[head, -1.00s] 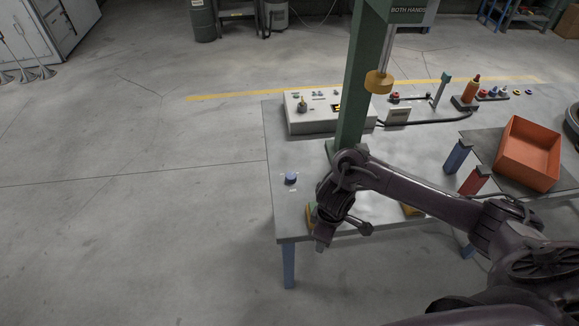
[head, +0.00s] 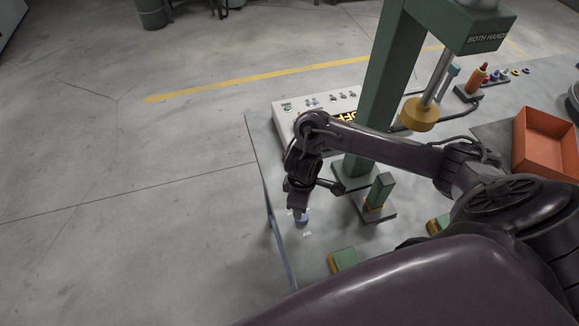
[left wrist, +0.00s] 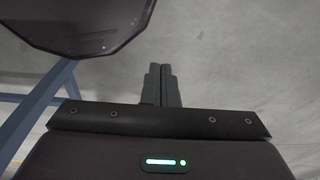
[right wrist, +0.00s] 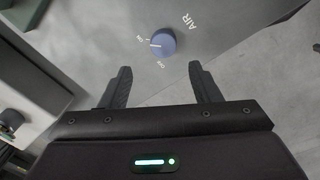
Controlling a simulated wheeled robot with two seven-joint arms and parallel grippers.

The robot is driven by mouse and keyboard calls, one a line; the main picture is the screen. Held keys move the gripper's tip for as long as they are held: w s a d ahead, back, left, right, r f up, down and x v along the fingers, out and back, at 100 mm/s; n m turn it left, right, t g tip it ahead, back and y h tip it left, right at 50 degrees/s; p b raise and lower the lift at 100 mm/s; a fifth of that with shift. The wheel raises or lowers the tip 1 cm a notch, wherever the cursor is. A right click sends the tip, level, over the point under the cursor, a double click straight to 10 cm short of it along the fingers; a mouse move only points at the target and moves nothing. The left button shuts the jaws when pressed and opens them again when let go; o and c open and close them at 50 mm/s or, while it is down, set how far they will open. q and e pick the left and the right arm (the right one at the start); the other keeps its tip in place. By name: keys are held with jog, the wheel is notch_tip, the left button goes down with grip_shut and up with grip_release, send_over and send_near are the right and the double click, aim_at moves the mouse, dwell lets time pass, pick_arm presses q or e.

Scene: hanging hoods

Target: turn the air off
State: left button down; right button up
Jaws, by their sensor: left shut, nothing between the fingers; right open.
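A blue round knob (right wrist: 163,42) sits on the grey tabletop, lettered AIR beside it. Its white pointer line faces the small label at its left in the right wrist view; another small label sits below it. These labels look like ON and OFF but are small. The knob (head: 302,218) also shows in the head view, partly under my right gripper (head: 298,207). In the right wrist view my right gripper (right wrist: 160,78) is open and empty, its fingers pointing toward the knob and apart from it. My left gripper (left wrist: 161,70) is shut and empty, near blue table legs.
A green press column (head: 382,85) with a yellow-tipped ram stands beyond my right arm. A control box (head: 287,107) shows part of an orange display. Green-and-yellow blocks (head: 343,260), a green post (head: 379,190) and an orange bin (head: 548,140) are on the table. Floor at left is clear.

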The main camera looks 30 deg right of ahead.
aim_at(303, 216)
jog(key=shift+s+f, duration=0.15)
jog(key=shift+f, duration=0.2)
jog(key=shift+s+f+b, duration=0.3)
jog(key=shift+f+b, duration=0.25)
jog(key=shift+b, duration=0.05)
jog(key=shift+s+f+b, duration=0.3)
jog(key=shift+f+b, duration=0.25)
notch_tip(303, 216, down, 2)
jog(key=shift+w+d+f, duration=0.1)
jog(key=shift+w+f, duration=0.3)
jog(key=shift+f, duration=0.75)
jog(key=c, duration=0.5)
pick_arm(q)
jog(key=s+f, duration=0.2)
jog(key=s, duration=0.1)
jog(key=shift+s+f, duration=0.15)
jog(key=shift+f, duration=0.1)
pick_arm(e)
jog(key=shift+d, duration=0.1)
jog(key=c, duration=0.5)
